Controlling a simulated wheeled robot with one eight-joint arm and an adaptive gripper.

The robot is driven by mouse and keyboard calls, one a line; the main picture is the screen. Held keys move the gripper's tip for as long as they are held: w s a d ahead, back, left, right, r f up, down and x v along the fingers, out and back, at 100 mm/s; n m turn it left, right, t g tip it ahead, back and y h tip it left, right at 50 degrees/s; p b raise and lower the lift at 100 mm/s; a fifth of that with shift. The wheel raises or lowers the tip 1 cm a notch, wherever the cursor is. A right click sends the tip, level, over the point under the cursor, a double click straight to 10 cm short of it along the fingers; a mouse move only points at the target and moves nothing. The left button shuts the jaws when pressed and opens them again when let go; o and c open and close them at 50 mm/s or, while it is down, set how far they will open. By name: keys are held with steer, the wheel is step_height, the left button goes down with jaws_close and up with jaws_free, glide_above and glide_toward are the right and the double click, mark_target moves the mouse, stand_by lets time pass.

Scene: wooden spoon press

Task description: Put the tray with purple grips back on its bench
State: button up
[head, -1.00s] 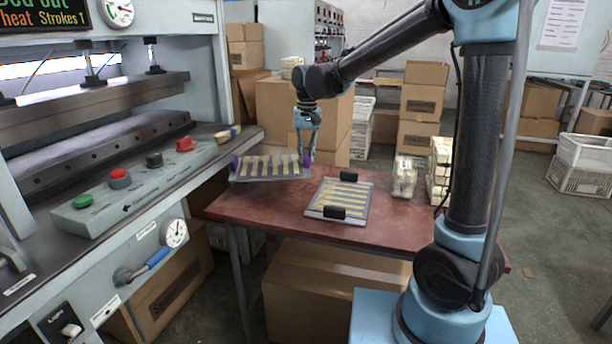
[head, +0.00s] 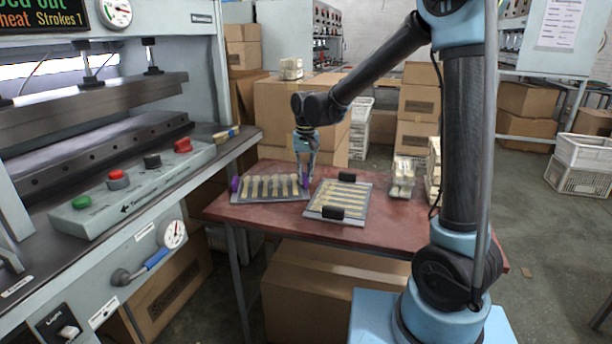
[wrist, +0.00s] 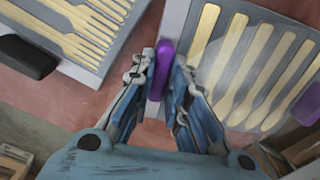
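The tray with purple grips (head: 268,201) lies flat on the red-brown bench (head: 380,234), at its left end, with several pale wooden spoons in a row on it. Its left purple grip (head: 236,184) is in plain sight. My gripper (head: 305,180) points down at the tray's right end. In the wrist view, my gripper's fingers (wrist: 163,78) stand on both sides of the right purple grip (wrist: 162,68) and appear closed on it. A second tray with black grips (head: 364,206) lies close by on the right, also carrying spoons.
The press (head: 75,150) and its control panel (head: 130,180) stand on the left. A brush (head: 226,134) lies on the press ledge. Wrapped bundles (head: 402,178) stand at the bench's right back. Cardboard boxes (head: 285,110) rise behind. The bench's front right is clear.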

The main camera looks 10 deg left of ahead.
steer(key=o, duration=0.4)
steer(key=shift+o, duration=0.2)
step_height(320, 180, up, 12)
stand_by(0.4)
steer(key=shift+d, duration=0.1)
